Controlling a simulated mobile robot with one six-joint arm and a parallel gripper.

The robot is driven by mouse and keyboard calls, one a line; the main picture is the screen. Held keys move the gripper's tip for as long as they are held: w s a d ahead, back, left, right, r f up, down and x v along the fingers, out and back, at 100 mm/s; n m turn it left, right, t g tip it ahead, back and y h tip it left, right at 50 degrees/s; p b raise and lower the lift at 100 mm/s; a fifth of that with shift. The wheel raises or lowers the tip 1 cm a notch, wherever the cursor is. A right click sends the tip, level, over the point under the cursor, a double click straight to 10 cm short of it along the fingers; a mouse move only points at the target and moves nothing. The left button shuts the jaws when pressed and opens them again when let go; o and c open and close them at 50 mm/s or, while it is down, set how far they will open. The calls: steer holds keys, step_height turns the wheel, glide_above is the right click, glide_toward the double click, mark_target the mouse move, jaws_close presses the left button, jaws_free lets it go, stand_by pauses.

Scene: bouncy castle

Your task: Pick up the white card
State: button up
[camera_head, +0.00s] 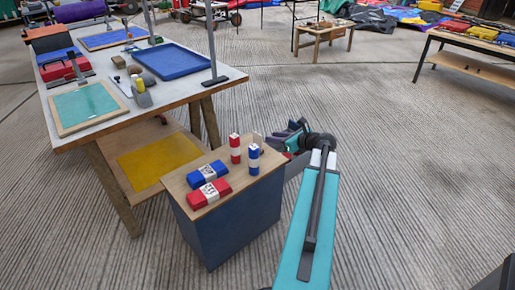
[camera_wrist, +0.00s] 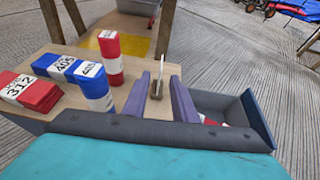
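The white card (camera_wrist: 161,68) shows nearly edge-on in the wrist view, standing upright in a small wooden holder (camera_wrist: 156,93) near the edge of the wooden cabinet top (camera_wrist: 128,88). My gripper (camera_wrist: 160,78) is open, with one purple finger on each side of the card in the picture. I see a gap on both sides, and cannot tell how deep the card lies between the fingers. In the head view my gripper (camera_head: 284,134) is at the right edge of the cabinet top (camera_head: 236,184), and the card is mostly hidden or too small to make out.
Red and blue labelled bundles stand and lie left of the card, the nearest being the upright blue one (camera_head: 253,158) and red one (camera_head: 235,148). A cluttered worktable (camera_head: 115,100) stands behind.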

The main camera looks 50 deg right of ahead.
mark_target(257, 142)
steer(key=shift+b+x, duration=0.4)
steer(key=shift+x, duration=1.75)
steer(key=b+x, duration=0.1)
steer(key=x, duration=0.3)
steer(key=shift+d+b, duration=0.25)
steer(key=shift+b, duration=0.15)
steer(key=shift+w+f, duration=0.2)
steer(key=shift+w, duration=0.35)
jaws_close()
